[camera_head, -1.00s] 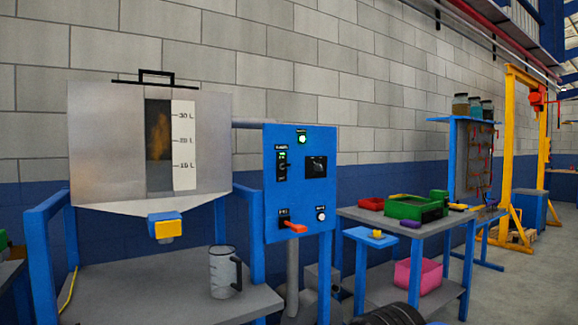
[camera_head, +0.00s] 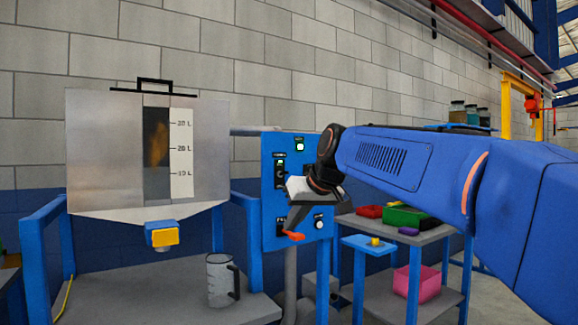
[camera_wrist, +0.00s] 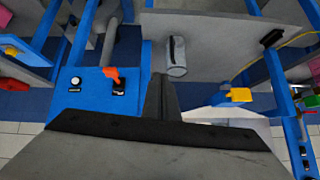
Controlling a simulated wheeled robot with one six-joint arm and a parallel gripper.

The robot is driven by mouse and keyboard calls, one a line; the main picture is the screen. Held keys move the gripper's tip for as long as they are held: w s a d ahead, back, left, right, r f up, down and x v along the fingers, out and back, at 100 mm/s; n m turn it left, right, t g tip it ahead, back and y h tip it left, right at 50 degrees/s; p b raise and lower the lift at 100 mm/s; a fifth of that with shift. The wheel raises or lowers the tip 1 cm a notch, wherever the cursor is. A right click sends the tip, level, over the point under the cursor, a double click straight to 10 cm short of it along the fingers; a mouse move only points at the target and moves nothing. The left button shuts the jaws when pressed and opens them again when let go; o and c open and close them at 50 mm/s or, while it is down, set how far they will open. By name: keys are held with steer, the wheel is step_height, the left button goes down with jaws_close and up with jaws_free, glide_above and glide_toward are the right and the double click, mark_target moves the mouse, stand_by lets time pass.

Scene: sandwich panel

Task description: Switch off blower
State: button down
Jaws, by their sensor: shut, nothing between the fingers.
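The blue control panel (camera_head: 271,210) stands right of the grey hopper. Near its bottom left is a switch with an orange-red lever (camera_head: 293,236); a round white button (camera_head: 319,222) is to its right. Higher up are a switch with a lit green mark (camera_head: 280,170) and a green-white lamp (camera_head: 299,144). The labels are too small to read, so I cannot tell which is the blower's. My gripper (camera_head: 289,228) is shut and empty before the panel, its tips just above the lever in the picture. In the wrist view the lever (camera_wrist: 112,75) is left of my fingers (camera_wrist: 159,78).
The hopper (camera_head: 105,140) has a sight window and a yellow-blue outlet (camera_head: 163,235). A grey jug (camera_head: 221,280) stands on the bench below. A grey table with trays and a pink bin (camera_head: 416,284) is on the right. My arm hides the panel's right upper part.

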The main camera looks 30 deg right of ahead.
steer(key=w+d+r+t, duration=0.1)
steer(key=w+d+r, duration=0.3)
steer(key=w+r, duration=0.2)
steer(key=w+d+r+t, duration=0.1)
steer(key=w+d+r, duration=0.3)
steer(key=r, duration=0.4)
steer(key=w+d+r+n+t, duration=0.1)
steer(key=w+d+r+t, duration=0.1)
steer(key=w+d+r, duration=0.2)
steer(key=w+r, duration=0.3)
steer(key=shift+w+d+r, duration=0.15)
steer(key=shift+w+r, duration=0.2)
glide_above(283, 173)
steer(key=s+d, duration=0.1)
step_height(283, 173, down, 4)
steer(key=f, duration=0.1)
steer(key=shift+s+d+f, duration=0.1)
steer(key=shift+s+f, duration=0.25)
steer(key=shift+f, duration=0.5)
steer(key=shift+s+d+f, duration=0.1)
steer(key=shift+s+f, duration=0.2)
steer(key=shift+f, duration=0.5)
